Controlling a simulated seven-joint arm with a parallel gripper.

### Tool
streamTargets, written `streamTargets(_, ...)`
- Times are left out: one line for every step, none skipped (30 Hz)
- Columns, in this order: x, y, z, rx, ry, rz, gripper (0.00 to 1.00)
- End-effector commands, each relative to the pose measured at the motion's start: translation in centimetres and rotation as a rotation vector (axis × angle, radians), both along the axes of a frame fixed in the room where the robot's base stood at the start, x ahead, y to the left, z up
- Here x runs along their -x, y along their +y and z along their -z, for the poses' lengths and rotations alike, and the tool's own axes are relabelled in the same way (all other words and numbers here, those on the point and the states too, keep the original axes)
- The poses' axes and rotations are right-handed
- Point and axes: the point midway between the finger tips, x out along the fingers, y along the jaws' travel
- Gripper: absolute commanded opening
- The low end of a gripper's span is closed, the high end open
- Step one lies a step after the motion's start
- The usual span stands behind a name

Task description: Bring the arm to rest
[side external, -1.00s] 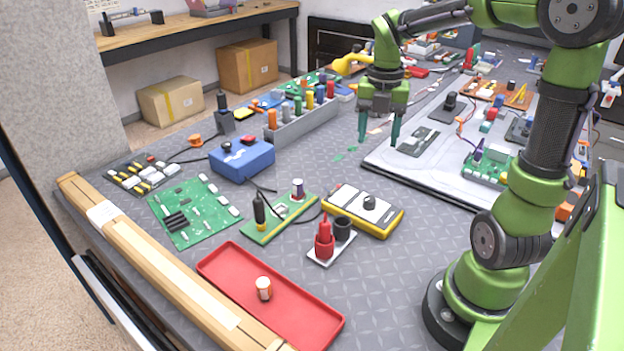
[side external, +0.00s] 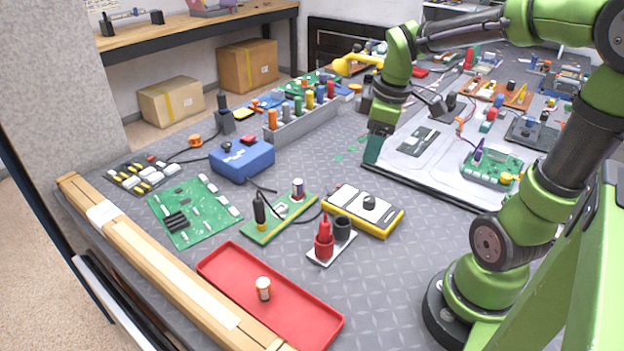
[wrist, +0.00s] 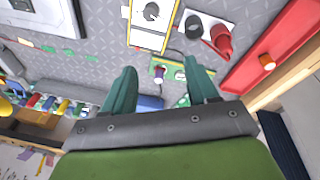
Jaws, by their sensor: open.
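My gripper (side external: 375,148) is above the middle of the workbench, at the left edge of the large grey panel in the side view. It is seen edge-on there, so its fingers overlap. In the wrist view my gripper (wrist: 162,88) has its two teal fingers spread wide apart with nothing between them close up. Beyond the fingertips lie the yellow multimeter (wrist: 150,22) and a small green board (wrist: 167,72). My gripper touches nothing that I can see.
A red tray (side external: 222,262) holding a small orange-and-white cylinder (side external: 263,288) lies at the front. The multimeter, a blue box (side external: 242,160), a green circuit board (side external: 192,212) and a grey rack (side external: 300,124) stand left of my arm.

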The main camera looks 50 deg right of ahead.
Motion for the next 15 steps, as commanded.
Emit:
streamTargets(0.2, 0.9, -0.3, -0.021, -0.04, 0.103, 0.58)
streamTargets(0.4, 1.4, -0.4, -0.039, -0.063, 0.175, 0.58)
streamTargets(0.6, 2.2, -0.6, -0.067, -0.096, 0.265, 0.58)
streamTargets(0.7, 2.7, -0.8, -0.091, -0.123, 0.332, 0.58)
streamTargets(0.9, 3.3, -0.9, -0.119, -0.148, 0.4, 0.58)
streamTargets(1.2, 4.1, -1.2, -0.159, -0.183, 0.486, 0.58)
streamTargets(1.4, 4.7, -1.4, -0.194, -0.208, 0.547, 0.58)
streamTargets(1.7, 5.4, -1.5, -0.23, -0.232, 0.604, 0.58)
streamTargets(2.0, 6.3, -1.8, -0.285, -0.262, 0.673, 0.58)
streamTargets(2.3, 7.0, -2.0, -0.327, -0.282, 0.72, 0.58)
streamTargets(2.7, 7.8, -2.2, -0.374, -0.301, 0.757, 0.58)
streamTargets(3.2, 8.9, -2.5, -0.43, -0.319, 0.788, 0.58)
streamTargets(3.5, 9.5, -2.7, -0.463, -0.33, 0.791, 0.58)
streamTargets(3.8, 10.1, -2.8, -0.484, -0.335, 0.778, 0.58)
streamTargets(4.1, 10.7, -3.1, -0.503, -0.342, 0.752, 0.58)
